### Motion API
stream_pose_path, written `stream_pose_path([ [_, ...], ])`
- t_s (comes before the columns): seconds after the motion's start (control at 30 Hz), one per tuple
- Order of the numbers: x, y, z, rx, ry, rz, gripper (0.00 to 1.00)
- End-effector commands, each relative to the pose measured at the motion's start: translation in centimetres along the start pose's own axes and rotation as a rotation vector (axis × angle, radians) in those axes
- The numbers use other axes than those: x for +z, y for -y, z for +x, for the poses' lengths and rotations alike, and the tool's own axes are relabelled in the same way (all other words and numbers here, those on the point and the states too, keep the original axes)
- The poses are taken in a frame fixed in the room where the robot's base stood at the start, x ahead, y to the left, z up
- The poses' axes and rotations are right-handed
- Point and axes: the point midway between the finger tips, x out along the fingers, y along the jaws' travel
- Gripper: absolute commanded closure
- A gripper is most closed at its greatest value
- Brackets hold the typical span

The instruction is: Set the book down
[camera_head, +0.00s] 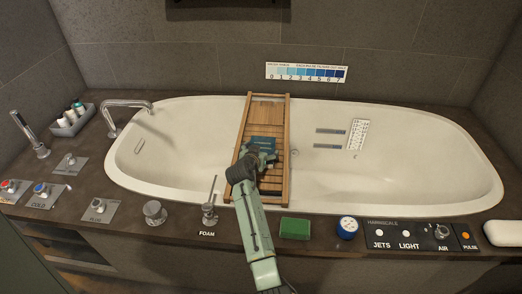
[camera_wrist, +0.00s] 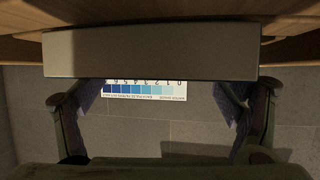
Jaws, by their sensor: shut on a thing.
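The book (camera_head: 263,142) is dark teal in the head view, over the wooden bath tray (camera_head: 282,185) that spans the tub. My gripper (camera_head: 258,160) reaches in from the front and is shut on the book's near side. In the wrist view, which is upside down, a broad pale slab (camera_wrist: 150,52), seemingly the book's edge, lies across the top, close to the tray's wood (camera_wrist: 22,20). My fingers (camera_wrist: 160,98) show at both sides. I cannot tell whether the book touches the tray.
The white bathtub (camera_head: 190,165) surrounds the tray. Along the front ledge are a foam lever (camera_head: 209,213), a green sponge (camera_head: 295,228), a blue round gauge (camera_head: 347,227) and a control panel (camera_head: 410,236). A faucet (camera_head: 128,104) stands at the left. A blue scale sign (camera_head: 306,72) is on the wall.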

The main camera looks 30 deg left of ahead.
Motion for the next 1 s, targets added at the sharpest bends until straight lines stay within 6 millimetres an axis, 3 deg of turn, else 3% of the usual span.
stream_pose_path([
  [0.03,0.1,0.0,0.1,0.0,-0.001,0.0,0.46],
  [0.07,0.2,0.0,0.1,0.0,0.0,0.0,0.14],
  [0.27,0.1,0.0,0.0,0.0,0.0,0.0,0.0],
  [0.67,-0.1,0.0,-0.2,0.0,-0.001,0.0,0.0],
  [0.83,0.1,0.1,-2.2,-0.002,-0.002,0.001,0.0],
  [1.0,0.2,0.1,-5.8,-0.003,-0.002,0.001,0.0],
])
